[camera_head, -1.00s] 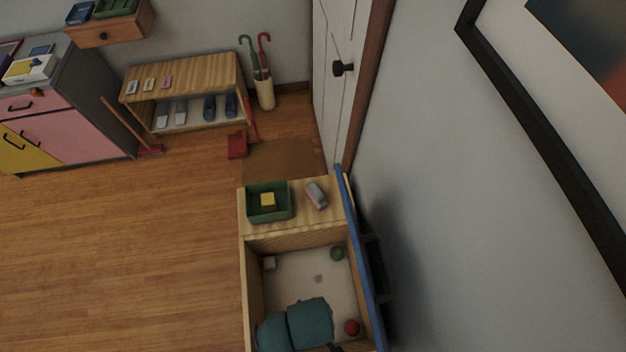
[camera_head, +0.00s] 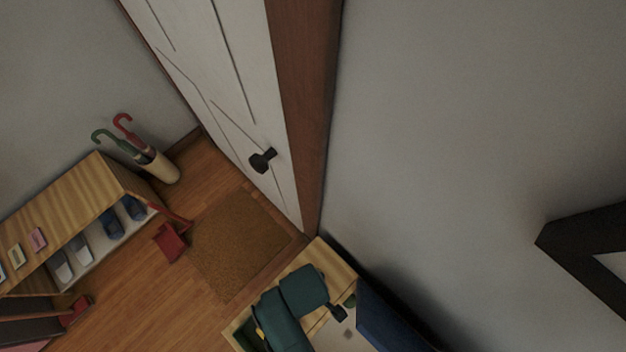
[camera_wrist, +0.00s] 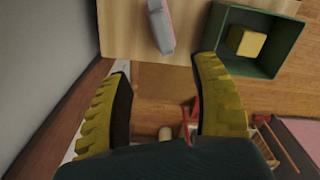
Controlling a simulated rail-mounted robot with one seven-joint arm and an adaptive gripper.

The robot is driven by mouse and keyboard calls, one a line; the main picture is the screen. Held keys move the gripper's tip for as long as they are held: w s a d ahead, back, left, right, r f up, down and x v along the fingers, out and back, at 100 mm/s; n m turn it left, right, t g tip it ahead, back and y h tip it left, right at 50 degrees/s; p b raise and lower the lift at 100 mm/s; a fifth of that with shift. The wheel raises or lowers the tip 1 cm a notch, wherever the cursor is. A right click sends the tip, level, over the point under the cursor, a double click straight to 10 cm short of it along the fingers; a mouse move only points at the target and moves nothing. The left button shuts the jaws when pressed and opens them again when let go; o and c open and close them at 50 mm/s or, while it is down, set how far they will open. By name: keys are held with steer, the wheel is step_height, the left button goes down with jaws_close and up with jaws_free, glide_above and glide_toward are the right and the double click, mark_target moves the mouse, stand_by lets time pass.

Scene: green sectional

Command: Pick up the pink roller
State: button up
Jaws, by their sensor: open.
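The pink roller (camera_wrist: 161,25), pale pink and grey, lies on the light wooden top (camera_wrist: 120,30) at the top middle of the wrist view. My gripper (camera_wrist: 163,70) has its two yellow ribbed fingers spread wide, with nothing between them. In the wrist view the roller lies above the gap between the fingertips, apart from them. In the head view my teal arm covers much of the wooden top (camera_head: 336,262), and I cannot make out the roller there.
A green tray (camera_wrist: 283,62) with a yellow block (camera_wrist: 246,42) stands right of the roller. A wall (camera_wrist: 45,60) runs close on the left. A door (camera_head: 235,90), a brown mat (camera_head: 240,245) and a shoe shelf (camera_head: 75,205) are farther off.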

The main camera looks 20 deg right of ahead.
step_height(320, 180, down, 11)
steer(key=shift+a+b, duration=0.1)
steer(key=shift+b, duration=1.05)
steer(key=f+b, duration=0.1)
steer(key=f, duration=0.4)
steer(key=shift+s+f, duration=0.2)
jaws_close()
